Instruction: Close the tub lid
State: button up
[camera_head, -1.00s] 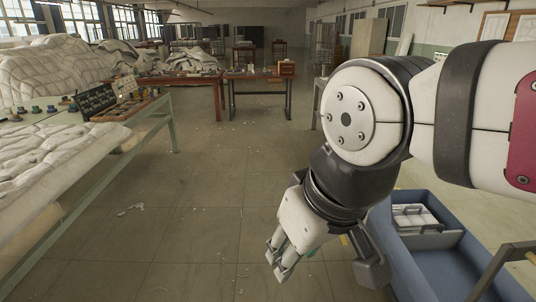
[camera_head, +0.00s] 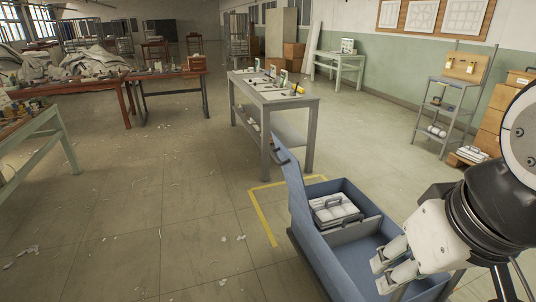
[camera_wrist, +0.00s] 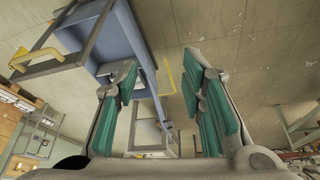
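A white case with a dark handle (camera_head: 335,210) lies inside the tub's far part. My gripper (camera_head: 382,274) hangs over or beside the tub's near right part; the exact height is unclear. In the wrist view my gripper (camera_wrist: 165,82) has its green-padded fingers wide apart with nothing between them. Blue tub panels (camera_wrist: 110,35) show beyond the fingers.
Yellow tape (camera_head: 262,218) marks the floor around the tub. A grey table with small items (camera_head: 285,100) stands just behind the lid. A metal shelf rack (camera_head: 445,105) and boxes (camera_head: 493,115) stand at the right.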

aim_at(290, 165)
jog(key=i+j, duration=0.1)
jog(key=i, duration=0.6)
jog(key=i+j+u, duration=0.1)
jog(key=i, duration=0.6)
